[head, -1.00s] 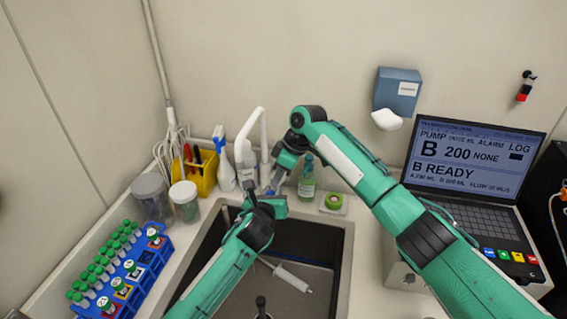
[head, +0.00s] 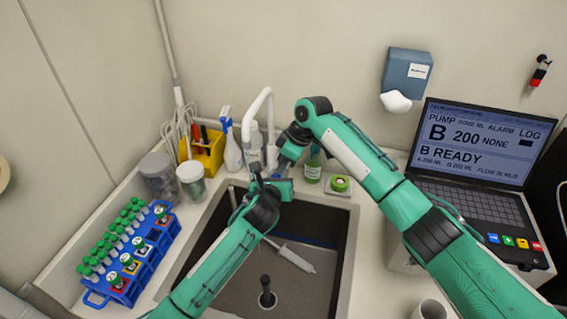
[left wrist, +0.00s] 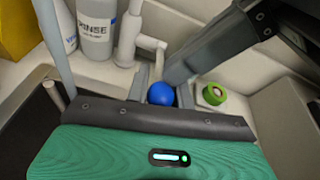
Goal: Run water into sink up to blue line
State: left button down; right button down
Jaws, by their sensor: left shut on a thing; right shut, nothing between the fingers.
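The sink (head: 340,262) is a dark basin in the counter; a short piece of blue line (head: 320,244) shows on its far wall. I cannot make out water on its grey floor. The white arched tap (head: 268,98) stands behind the sink. My left gripper (left wrist: 162,92) is shut on a round blue knob (left wrist: 160,94) beside the tap's base; the head view mostly hides this knob behind my arms. My right gripper (head: 274,172) is shut and empty, close beside the left one. A dark upright post (head: 266,291) stands on the sink floor.
A tube rack (head: 150,262) and jars (head: 191,182) are left, a pump console (head: 468,190) right. A rinse bottle (left wrist: 96,30) stands near the tap.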

pick_arm(q)
jog(key=c, duration=1.5)
grip_release()
jog(key=shift+w+d+r, duration=0.15)
jog(key=shift+w+r, duration=0.05)
jog(key=shift+r, duration=0.6)
jog(key=shift+f, duration=0.15)
pick_arm(e)
jog(key=shift+s+a+f, duration=0.15)
jog(key=shift+f, duration=0.4)
pick_arm(q)
jog(key=shift+f, duration=0.25)
pick_arm(e)
jog(key=shift+r, duration=0.2)
